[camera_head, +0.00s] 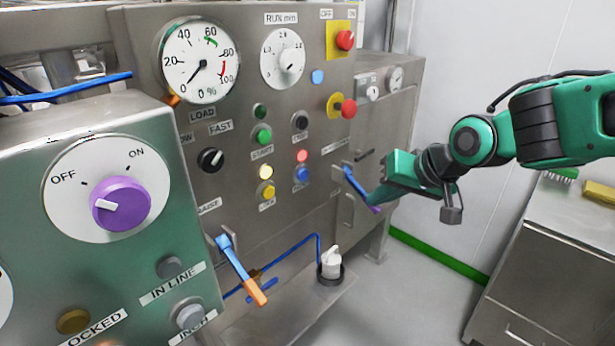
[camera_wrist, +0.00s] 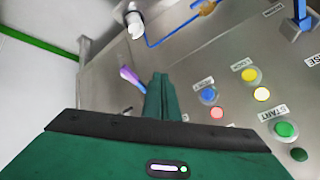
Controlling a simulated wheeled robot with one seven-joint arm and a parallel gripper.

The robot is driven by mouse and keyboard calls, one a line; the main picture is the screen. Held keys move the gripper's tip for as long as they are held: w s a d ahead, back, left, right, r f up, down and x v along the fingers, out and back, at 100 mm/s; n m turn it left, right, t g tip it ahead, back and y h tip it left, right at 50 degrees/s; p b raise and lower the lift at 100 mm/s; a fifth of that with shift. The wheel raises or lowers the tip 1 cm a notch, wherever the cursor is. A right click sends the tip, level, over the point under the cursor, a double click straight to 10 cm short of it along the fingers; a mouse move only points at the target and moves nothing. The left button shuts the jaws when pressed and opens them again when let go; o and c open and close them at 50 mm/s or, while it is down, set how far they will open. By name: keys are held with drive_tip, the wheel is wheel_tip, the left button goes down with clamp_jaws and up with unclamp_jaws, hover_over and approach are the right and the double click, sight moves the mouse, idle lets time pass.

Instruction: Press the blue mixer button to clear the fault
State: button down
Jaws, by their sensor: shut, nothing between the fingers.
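The blue button (camera_head: 302,174) sits on the steel mixer panel, below a lit red lamp (camera_head: 302,155). In the wrist view the blue button (camera_wrist: 208,96) is beside a label and the red lamp (camera_wrist: 217,113). My gripper (camera_head: 371,198) is to the right of the button in the head view, apart from it. Its green fingers (camera_wrist: 158,82) are shut and empty, left of the button in the wrist view. Nothing hides the button in either view.
A blue lever with a purple end (camera_wrist: 131,76) stands close beside my fingers. A yellow button (camera_head: 268,192) and a green button (camera_head: 263,136) are left of the blue one. A red mushroom button (camera_head: 348,108) is above right. Another blue lever (camera_head: 236,262) projects lower left.

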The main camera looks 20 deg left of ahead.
sight(303, 174)
drive_tip(key=s+a+y, duration=0.1)
drive_tip(key=a, duration=0.5)
drive_tip(key=shift+s+r+n, duration=0.3)
drive_tip(key=shift+s+n, duration=0.1)
drive_tip(key=w+a, duration=0.3)
drive_tip(key=a, duration=0.5)
drive_tip(key=shift+w, duration=0.2)
drive_tip(key=shift+a, duration=0.1)
idle(1.7)
drive_tip(key=shift+w+a, duration=0.1)
drive_tip(key=shift+a, duration=0.15)
